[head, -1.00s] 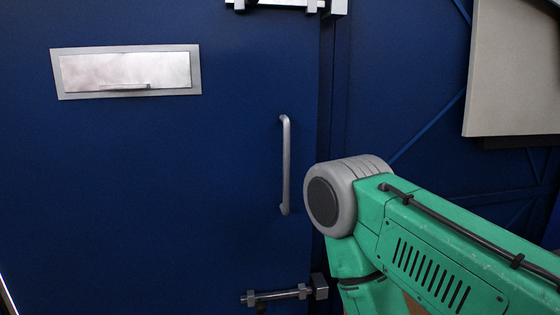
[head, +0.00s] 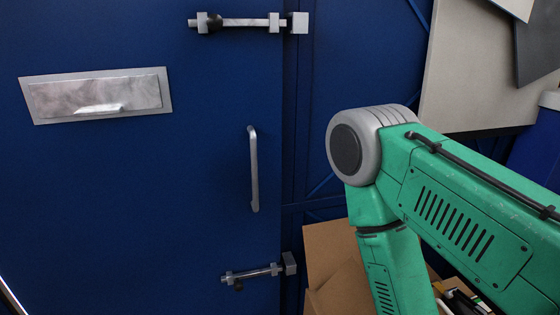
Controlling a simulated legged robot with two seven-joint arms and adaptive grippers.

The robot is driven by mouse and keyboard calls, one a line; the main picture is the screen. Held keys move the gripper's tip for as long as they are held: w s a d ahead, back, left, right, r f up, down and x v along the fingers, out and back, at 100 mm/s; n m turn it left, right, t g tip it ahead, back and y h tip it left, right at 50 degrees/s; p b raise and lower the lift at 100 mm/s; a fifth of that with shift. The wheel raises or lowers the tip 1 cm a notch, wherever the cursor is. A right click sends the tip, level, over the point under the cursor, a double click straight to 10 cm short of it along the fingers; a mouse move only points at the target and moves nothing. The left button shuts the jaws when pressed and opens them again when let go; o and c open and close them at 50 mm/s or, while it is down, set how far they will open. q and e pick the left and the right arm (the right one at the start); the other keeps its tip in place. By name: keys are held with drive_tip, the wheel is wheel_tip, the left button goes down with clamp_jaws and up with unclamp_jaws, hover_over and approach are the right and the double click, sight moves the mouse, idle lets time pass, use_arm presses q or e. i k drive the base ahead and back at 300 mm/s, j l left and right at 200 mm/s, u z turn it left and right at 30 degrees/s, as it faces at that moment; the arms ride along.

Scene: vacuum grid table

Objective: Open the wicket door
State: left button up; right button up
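The blue wicket door (head: 150,200) fills the left and middle of the head view and looks shut in its frame. A vertical metal pull handle (head: 254,168) is near its right edge. An upper slide bolt (head: 245,22) and a lower slide bolt (head: 255,272) sit at the door's right edge, each reaching a block at the frame. A metal letter plate (head: 97,95) is at the upper left of the door. My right arm bends at a grey joint right of the handle, apart from the door in the picture. Neither gripper shows.
An open cardboard box (head: 335,260) stands at the lower right, behind my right arm. Pale panels (head: 470,70) lean against the blue wall at the upper right. A blue object with a light top (head: 540,140) is at the right edge.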

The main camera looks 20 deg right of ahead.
sight(140, 212)
drive_tip(key=k+l+z, duration=0.1)
drive_tip(key=z, duration=0.3)
drive_tip(key=l+z, duration=0.3)
drive_tip(key=z, duration=0.15)
drive_tip(key=l+z, duration=0.2)
drive_tip(key=z, duration=0.2)
